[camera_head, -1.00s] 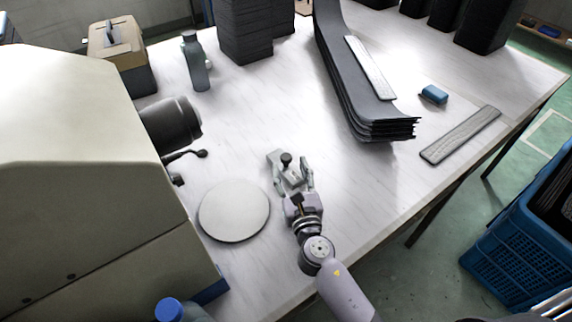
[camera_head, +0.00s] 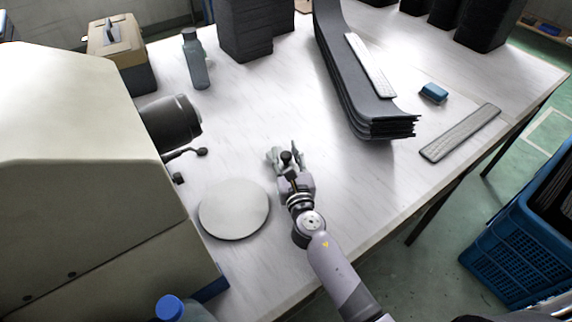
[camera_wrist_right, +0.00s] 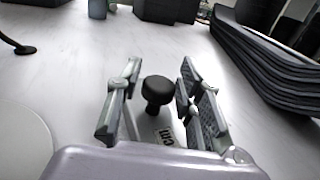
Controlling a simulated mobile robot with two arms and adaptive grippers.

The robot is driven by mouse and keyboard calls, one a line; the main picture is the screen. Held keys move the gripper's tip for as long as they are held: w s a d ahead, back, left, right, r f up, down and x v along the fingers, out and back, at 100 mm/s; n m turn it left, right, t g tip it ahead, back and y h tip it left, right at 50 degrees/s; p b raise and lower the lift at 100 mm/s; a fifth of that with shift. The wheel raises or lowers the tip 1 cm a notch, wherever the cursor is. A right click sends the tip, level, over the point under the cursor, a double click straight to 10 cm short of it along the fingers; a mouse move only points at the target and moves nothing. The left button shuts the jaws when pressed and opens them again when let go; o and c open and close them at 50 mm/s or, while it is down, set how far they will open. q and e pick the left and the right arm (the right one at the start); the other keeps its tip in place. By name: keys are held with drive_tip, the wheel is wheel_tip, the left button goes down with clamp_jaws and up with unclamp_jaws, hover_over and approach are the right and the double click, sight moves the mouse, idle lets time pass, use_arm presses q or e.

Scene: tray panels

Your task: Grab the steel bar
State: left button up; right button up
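The steel bar is a small light grey piece with a black knob (camera_head: 286,157) standing up from it, on the table right of the round plate. Most of the bar is hidden by my right gripper in the head view. In the right wrist view, part of its pale lettered body (camera_wrist_right: 170,136) shows under the black knob (camera_wrist_right: 158,91). My right gripper (camera_head: 286,150) is open, with one finger on each side of the knob. In the wrist view a gap shows between the fingers (camera_wrist_right: 160,88) and the knob. My left gripper is not in view.
A round pale plate (camera_head: 234,209) lies left of my right gripper, beside a large beige machine (camera_head: 80,190). Curved dark panels (camera_head: 345,70) are stacked at the back right. The table's front edge is near.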

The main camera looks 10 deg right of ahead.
clamp_jaws()
drive_tip(key=shift+r, duration=0.15)
idle(0.4)
